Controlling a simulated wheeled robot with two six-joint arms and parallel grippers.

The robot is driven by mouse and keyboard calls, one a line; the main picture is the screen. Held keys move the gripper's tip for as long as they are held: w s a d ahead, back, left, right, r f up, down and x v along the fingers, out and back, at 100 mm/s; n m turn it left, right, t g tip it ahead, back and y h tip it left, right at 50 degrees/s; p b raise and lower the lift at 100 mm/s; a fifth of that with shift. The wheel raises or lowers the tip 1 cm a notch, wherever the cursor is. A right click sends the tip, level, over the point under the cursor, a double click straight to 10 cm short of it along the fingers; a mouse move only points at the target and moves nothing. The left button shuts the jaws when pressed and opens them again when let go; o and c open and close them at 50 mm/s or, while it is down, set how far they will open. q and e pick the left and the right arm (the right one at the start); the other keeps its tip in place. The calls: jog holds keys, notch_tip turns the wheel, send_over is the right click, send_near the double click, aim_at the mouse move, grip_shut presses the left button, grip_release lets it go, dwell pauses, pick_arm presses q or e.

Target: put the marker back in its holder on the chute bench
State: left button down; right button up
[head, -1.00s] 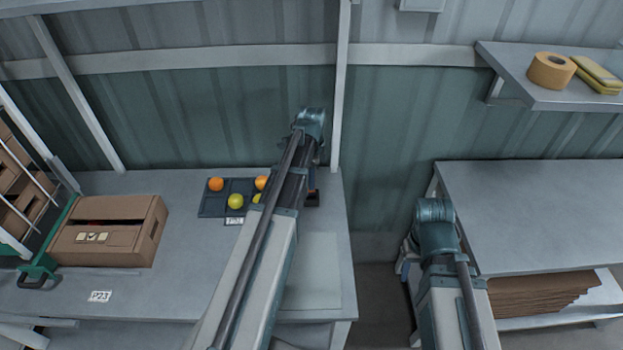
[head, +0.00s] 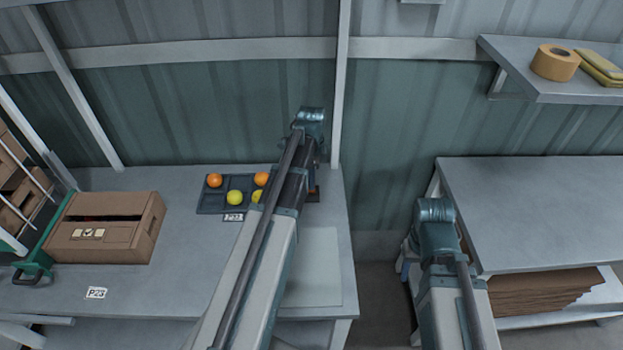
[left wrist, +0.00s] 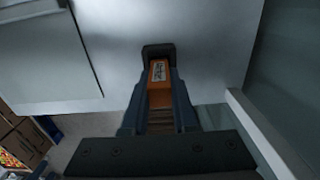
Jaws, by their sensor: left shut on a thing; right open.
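My left gripper (left wrist: 159,92) is shut, its two dark fingers on either side of an orange piece with a pale label, which I take to be the marker (left wrist: 160,73). A dark block (left wrist: 158,49) sits at the far end of it, over the grey chute bench (head: 318,255); I cannot tell whether the marker is inside it. In the head view my left arm hides the marker and most of this gripper; a brown edge, perhaps of the holder (head: 316,193), shows beside it. My right gripper (head: 404,264) is open, mostly hidden by its arm, low beside the right bench.
A dark tray (head: 210,207) with orange and yellow tomatoes lies left of my left arm. A cardboard box (head: 108,240) stands further left. Another bench (head: 540,210) is at the right, under a shelf (head: 510,73) with a tape roll (head: 556,63).

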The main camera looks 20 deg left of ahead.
pick_arm(q)
jog(key=shift+f+b, duration=0.5)
jog(key=shift+f, duration=0.1)
jog(key=c, duration=0.6)
grip_release()
jog(key=c, duration=0.3)
jog(key=shift+r, duration=0.1)
notch_tip(320, 180, up, 7)
jog(key=p, duration=0.7)
